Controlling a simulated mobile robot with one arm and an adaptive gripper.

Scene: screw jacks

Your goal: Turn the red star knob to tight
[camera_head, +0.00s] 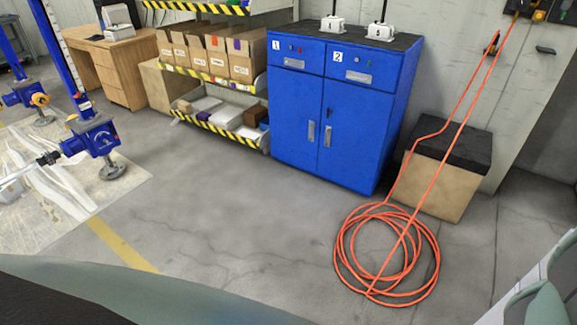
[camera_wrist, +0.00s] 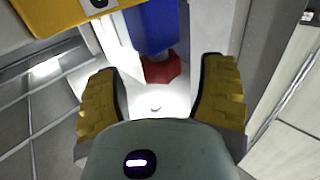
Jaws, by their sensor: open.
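The red star knob (camera_wrist: 160,68) shows in the wrist view, at the lower end of a blue body (camera_wrist: 151,25). My gripper (camera_wrist: 160,82) is open, with one yellow ribbed finger on each side of the knob in the picture. Gaps show between the knob and both fingers, and I see no contact. The knob's distance beyond the fingertips is hard to judge. In the head view, blue screw jacks (camera_head: 92,138) stand at the left, one with a small red spot on its side. My gripper is not visible there.
A yellow part (camera_wrist: 65,14) lies at the wrist view's upper left. In the head view, a blue cabinet (camera_head: 335,110) and a shelf with boxes (camera_head: 207,81) stand at the back. A coiled orange hose (camera_head: 345,265) lies at the right. The middle floor is clear.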

